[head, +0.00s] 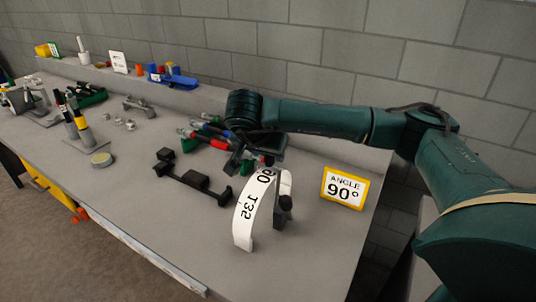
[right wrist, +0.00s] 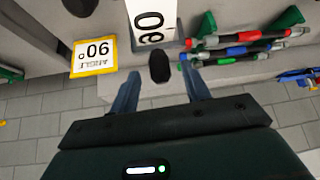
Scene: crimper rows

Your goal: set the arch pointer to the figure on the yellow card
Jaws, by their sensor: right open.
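The white arch (head: 245,215) stands on the bench in the head view, with 135 on its near side and a partly covered figure ending in 0 near its top. The yellow-edged card (head: 344,188) to its right reads ANGLE 90°. In the right wrist view the arch (right wrist: 152,15) shows 90, and the card (right wrist: 95,55) is upside down. My right gripper (head: 248,164) is open at the arch's top. In the right wrist view a black knob (right wrist: 160,66) lies between its fingertips, apart from both. My left gripper is not in view.
A black bracket (head: 190,179) lies left of the arch. Red, blue and green-handled tools (head: 205,133) lie behind my right gripper. The bench front near the arch is clear.

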